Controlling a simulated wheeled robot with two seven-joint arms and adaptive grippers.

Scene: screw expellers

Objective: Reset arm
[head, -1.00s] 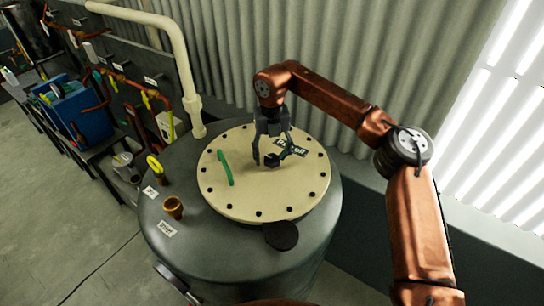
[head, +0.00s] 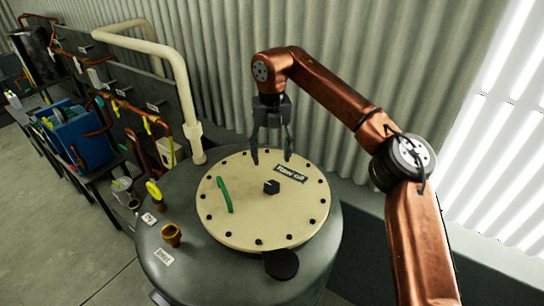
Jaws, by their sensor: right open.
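My right gripper (head: 271,160) is open and empty in the head view. It points down, its fingertips over the back part of the cream round lid (head: 250,225) on the grey tank (head: 190,260). A small black knob (head: 271,187) on the lid lies just in front of the fingers and is clear of them. A dark label (head: 290,173), seemingly reading "Raw Oil", lies behind the knob. A green handle (head: 224,195) stands on the lid's left side. My left gripper is out of view.
A brass fitting (head: 171,235) and a yellow-handled valve (head: 154,192) sit at the tank's left. A cream pipe (head: 184,90) rises behind it. A blue container (head: 80,137) stands on a bench at left. Corrugated wall (head: 225,60) is close behind my arm.

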